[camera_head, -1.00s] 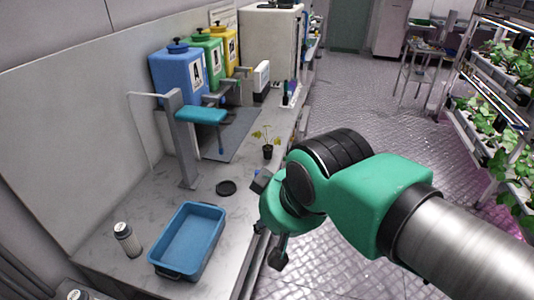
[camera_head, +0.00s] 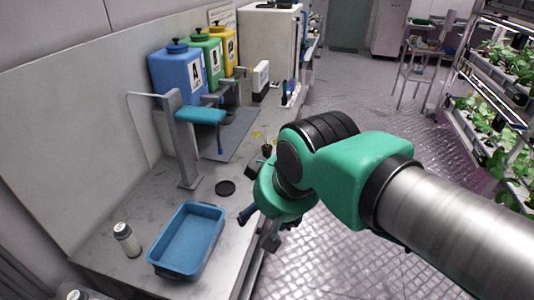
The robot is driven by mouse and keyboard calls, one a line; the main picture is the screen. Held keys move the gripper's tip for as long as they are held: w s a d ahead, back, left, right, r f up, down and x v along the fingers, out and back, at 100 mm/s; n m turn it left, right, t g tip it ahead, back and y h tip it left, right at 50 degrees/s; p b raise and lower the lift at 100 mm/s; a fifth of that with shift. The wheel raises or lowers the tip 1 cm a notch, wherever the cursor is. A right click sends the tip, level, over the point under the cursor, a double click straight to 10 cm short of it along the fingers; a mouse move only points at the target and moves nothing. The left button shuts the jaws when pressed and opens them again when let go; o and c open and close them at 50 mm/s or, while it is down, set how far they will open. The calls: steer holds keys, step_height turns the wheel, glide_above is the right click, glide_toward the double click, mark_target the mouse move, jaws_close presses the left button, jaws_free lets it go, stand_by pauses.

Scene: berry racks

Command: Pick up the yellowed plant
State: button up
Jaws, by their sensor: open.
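The yellowed plant (camera_head: 265,139) is a small potted plant with yellow-green leaves in a dark pot. It stands on the counter (camera_head: 212,172) near its right edge, just behind my arm. My arm hides part of the pot. My gripper (camera_head: 256,229) is at the counter's right edge, nearer than the plant and apart from it. Its fingers are spread and hold nothing that I can see.
A blue tray (camera_head: 188,240), a black disc (camera_head: 225,188) and a white-labelled bottle (camera_head: 127,239) are on the counter. Blue (camera_head: 176,76), green and yellow containers stand at the back left behind a grey stand with a blue arm (camera_head: 201,116). Planted racks (camera_head: 488,125) stand at right.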

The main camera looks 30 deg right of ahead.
steer(key=w+d+p, duration=0.1)
steer(key=w+d, duration=0.3)
steer(key=w, duration=0.7)
steer(key=w+d+m+p, duration=0.1)
steer(key=w+d, duration=0.4)
steer(key=w, duration=0.6)
steer(key=w+d, duration=0.4)
steer(key=w, duration=0.7)
steer(key=w+d+f+m+g+p, duration=0.1)
steer(key=w+d+f+p, duration=0.1)
steer(key=w+d+f, duration=1.8)
steer(key=shift+w+d+f+h, duration=0.15)
steer(key=shift+w+f+h, duration=0.2)
steer(key=shift+w, duration=0.3)
glide_toward(267, 147)
steer(key=x, duration=0.4)
steer(key=shift+w+f+b, duration=0.2)
steer(key=shift+f+b, duration=0.15)
steer(key=shift+b, duration=0.05)
